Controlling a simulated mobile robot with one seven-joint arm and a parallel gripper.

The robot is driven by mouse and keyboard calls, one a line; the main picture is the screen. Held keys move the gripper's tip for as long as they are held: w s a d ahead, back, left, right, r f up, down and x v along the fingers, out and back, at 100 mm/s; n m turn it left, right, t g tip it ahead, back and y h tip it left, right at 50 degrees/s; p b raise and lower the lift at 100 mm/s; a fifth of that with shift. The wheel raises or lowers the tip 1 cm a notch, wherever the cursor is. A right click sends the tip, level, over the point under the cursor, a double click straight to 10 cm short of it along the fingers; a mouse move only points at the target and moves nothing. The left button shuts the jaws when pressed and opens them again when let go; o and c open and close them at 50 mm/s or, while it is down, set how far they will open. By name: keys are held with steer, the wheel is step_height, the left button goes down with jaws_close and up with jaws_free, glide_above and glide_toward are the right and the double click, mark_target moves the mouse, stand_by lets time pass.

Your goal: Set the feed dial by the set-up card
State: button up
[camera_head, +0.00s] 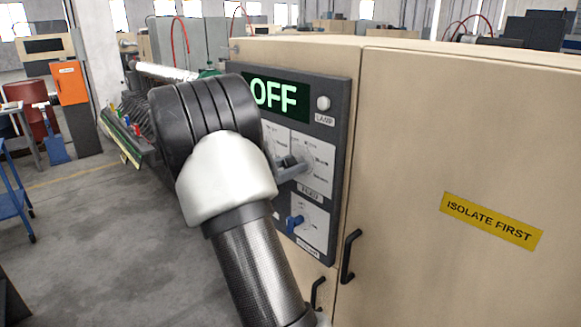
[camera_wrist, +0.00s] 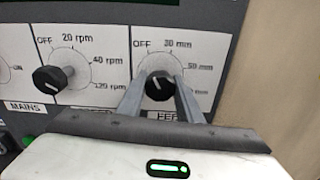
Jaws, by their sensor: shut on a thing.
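The feed dial (camera_wrist: 158,88) is a black knob on a white plate marked OFF, 30 mm, 50 mm and a lower mark that is only partly readable. Its white pointer line leans to the upper left, toward OFF. My gripper (camera_wrist: 160,83) is shut on the dial, one finger on each side. The FEED label under it is partly hidden by my gripper in the wrist view, but shows in the head view (camera_head: 309,191). I cannot make out a set-up card in either view.
A second black dial (camera_wrist: 50,79), with rpm marks, sits left of the feed dial. A green display (camera_head: 275,95) above reads OFF. A blue-handled switch (camera_head: 295,223) and black door handles (camera_head: 349,256) are below and right. A yellow ISOLATE FIRST sign (camera_head: 491,220) is on the cabinet.

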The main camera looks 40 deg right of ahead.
steer(key=shift+f, duration=0.15)
steer(key=m+b, duration=0.2)
steer(key=b, duration=0.1)
steer(key=shift+f, duration=0.15)
steer(key=m+b, duration=0.3)
steer(key=b, duration=0.2)
steer(key=shift+m, duration=0.3)
steer(key=m+b, duration=0.3)
steer(key=b, duration=0.1)
steer(key=shift+b, duration=0.35)
steer(key=shift+w+r+m+b, duration=0.1)
steer(key=shift+r+m+b, duration=0.1)
steer(key=shift+m+b, duration=0.2)
steer(key=shift+r, duration=0.1)
steer(key=o, duration=1)
steer(key=shift+o, duration=0.2)
